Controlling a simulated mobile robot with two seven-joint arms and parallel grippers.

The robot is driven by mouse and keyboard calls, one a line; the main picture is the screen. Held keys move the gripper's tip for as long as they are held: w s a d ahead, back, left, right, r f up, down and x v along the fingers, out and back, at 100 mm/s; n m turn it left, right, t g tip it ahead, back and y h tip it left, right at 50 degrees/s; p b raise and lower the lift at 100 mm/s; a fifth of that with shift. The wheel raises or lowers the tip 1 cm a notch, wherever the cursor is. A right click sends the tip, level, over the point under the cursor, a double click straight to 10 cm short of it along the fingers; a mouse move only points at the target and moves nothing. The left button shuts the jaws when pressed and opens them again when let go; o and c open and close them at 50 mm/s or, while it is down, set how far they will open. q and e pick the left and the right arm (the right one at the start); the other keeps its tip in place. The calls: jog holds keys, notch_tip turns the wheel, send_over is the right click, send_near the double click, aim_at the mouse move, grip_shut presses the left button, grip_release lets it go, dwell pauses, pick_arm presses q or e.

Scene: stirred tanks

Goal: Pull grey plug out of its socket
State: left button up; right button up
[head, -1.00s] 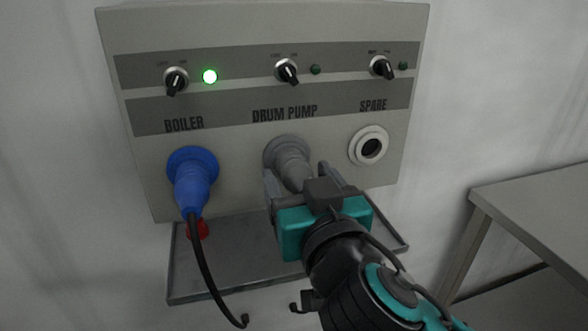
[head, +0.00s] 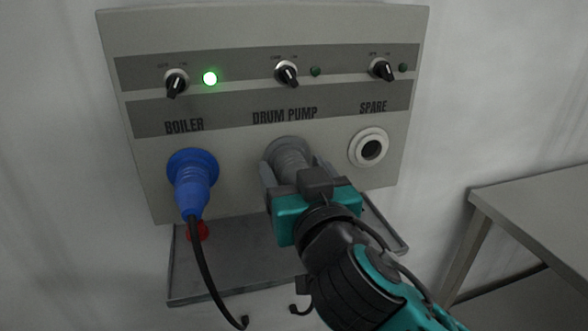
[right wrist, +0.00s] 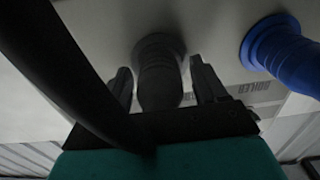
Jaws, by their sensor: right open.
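The grey plug (head: 291,163) sits in the drum pump socket, in the middle of the wall panel. It also shows in the right wrist view (right wrist: 158,75), with its body between the two fingers. My right gripper (head: 292,168) is open, with one finger on each side of the plug. In the right wrist view a gap shows between the plug and each finger (right wrist: 160,88). The gripper and wrist hide the plug's lower part in the head view. My left gripper is not in view.
A blue plug (head: 192,180) with a black cable is in the boiler socket to the left. The spare socket (head: 369,148) is empty. A grey tray (head: 235,278) juts out below the panel (head: 235,150). A grey table (head: 540,215) stands at the right.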

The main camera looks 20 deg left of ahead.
jog(key=shift+c, duration=0.4)
dwell(0.4)
grip_shut()
dwell(0.5)
jog(key=shift+s+d, duration=0.1)
jog(key=shift+s, duration=0.05)
jog(key=shift+p+v, duration=0.5)
jog(key=shift+v, duration=2.3)
